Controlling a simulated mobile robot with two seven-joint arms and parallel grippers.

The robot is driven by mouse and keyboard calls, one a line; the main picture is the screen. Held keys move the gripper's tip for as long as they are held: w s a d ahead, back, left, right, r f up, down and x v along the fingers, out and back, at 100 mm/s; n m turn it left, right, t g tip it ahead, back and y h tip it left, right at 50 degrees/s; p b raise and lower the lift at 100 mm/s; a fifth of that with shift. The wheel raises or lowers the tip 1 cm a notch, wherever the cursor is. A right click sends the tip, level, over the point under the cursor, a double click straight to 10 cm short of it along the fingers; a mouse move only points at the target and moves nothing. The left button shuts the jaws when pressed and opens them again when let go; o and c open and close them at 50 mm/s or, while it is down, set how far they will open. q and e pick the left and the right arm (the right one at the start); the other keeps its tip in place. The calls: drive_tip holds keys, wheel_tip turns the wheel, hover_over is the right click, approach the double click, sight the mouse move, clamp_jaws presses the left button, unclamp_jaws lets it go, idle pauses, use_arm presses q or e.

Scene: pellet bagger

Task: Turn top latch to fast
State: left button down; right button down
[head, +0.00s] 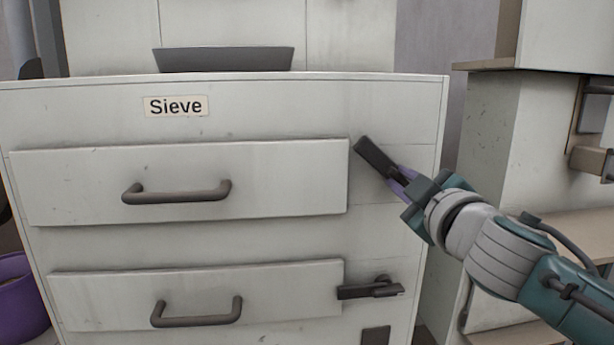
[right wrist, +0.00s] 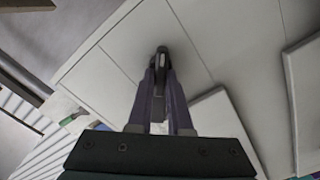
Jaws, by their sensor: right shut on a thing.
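The top latch (head: 374,157) is a dark bar beside the right edge of the upper drawer (head: 290,180) of the cabinet marked Sieve. It is tilted, its free end pointing up and left near the drawer's upper right corner. My right gripper (head: 399,178) is shut on the latch and hides its lower right part. In the right wrist view the purple fingers (right wrist: 160,85) close around the dark latch (right wrist: 161,58). My left gripper is not in view.
A lower latch (head: 369,288) lies about level, its end overlapping the lower drawer's (head: 290,290) right edge. Both drawers have dark bar handles. A grey tray (head: 224,59) sits on the cabinet top. A purple bin (head: 18,300) stands left; shelving (head: 545,130) stands right.

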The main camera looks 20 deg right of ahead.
drive_tip(key=n, duration=0.5)
drive_tip(key=shift+f, duration=0.15)
drive_tip(key=shift+f+n, duration=0.1)
drive_tip(key=shift+n, duration=1.5)
drive_tip(key=c, duration=0.8)
unclamp_jaws()
drive_tip(key=shift+c, duration=0.2)
